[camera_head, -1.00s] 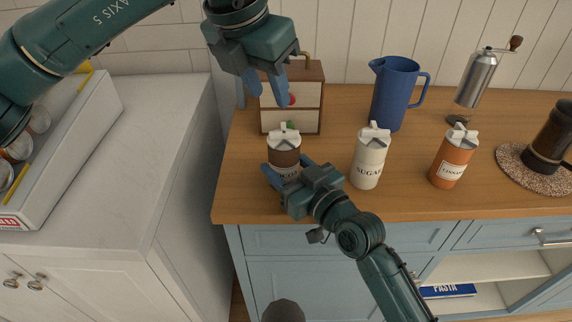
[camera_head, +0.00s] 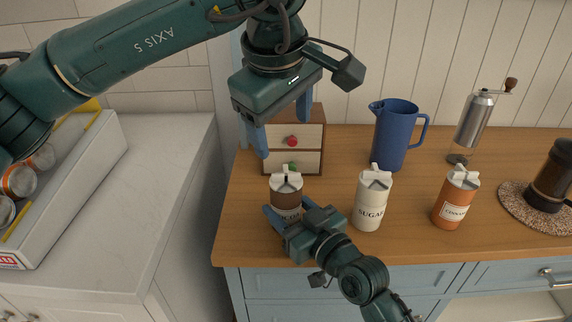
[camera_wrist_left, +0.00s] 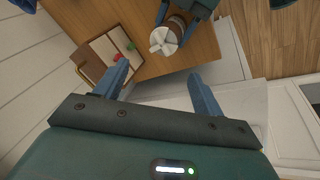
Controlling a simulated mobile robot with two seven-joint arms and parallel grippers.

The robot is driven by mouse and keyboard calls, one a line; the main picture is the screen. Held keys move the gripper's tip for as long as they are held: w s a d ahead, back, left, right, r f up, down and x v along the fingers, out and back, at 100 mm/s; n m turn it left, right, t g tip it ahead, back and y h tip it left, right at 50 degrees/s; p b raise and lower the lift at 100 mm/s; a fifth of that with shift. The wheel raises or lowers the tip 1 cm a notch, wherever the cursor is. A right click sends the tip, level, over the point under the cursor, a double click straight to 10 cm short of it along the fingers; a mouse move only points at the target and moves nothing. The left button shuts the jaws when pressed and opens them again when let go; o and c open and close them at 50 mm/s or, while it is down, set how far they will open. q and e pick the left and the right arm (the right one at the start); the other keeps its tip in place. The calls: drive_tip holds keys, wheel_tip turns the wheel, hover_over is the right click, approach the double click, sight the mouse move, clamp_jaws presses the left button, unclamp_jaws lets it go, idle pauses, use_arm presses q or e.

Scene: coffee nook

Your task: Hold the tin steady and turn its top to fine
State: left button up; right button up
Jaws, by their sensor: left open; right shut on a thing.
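The tin is brown (camera_head: 286,199) with a white winged top (camera_head: 286,182) and stands upright on the wooden counter. Its label is mostly hidden by my right gripper. My right gripper (camera_head: 288,212) is shut around the tin's body from the front. My left gripper (camera_head: 284,138) is open and empty, above and behind the tin, with fingers pointing down. In the left wrist view the white top (camera_wrist_left: 164,40) lies beyond my open left fingertips (camera_wrist_left: 158,76), apart from them. The top's markings are too small to read.
A small drawer chest (camera_head: 312,140) stands close behind the tin. A white sugar tin (camera_head: 370,208) and an orange tin (camera_head: 452,208) stand to the right. Behind are a blue jug (camera_head: 393,135) and a hand grinder (camera_head: 474,120). A box of cans (camera_head: 85,185) is at left.

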sight(286, 172)
use_arm(q)
drive_tip(key=w+f+m, duration=0.1)
drive_tip(key=f+m, duration=0.2)
drive_tip(key=w+f+m, duration=0.1)
drive_tip(key=f+m, duration=0.2)
drive_tip(key=f, duration=0.1)
drive_tip(key=w+f+m, duration=0.2)
drive_tip(key=f, duration=0.1)
drive_tip(key=shift+w+d+f+m+t+y, duration=0.1)
drive_tip(key=shift+d+f+m+t+y, duration=0.1)
drive_tip(key=shift+d+m+t+y, duration=0.15)
drive_tip(key=shift+a, duration=0.1)
drive_tip(key=shift+c, duration=0.2)
drive_tip(key=c, duration=1)
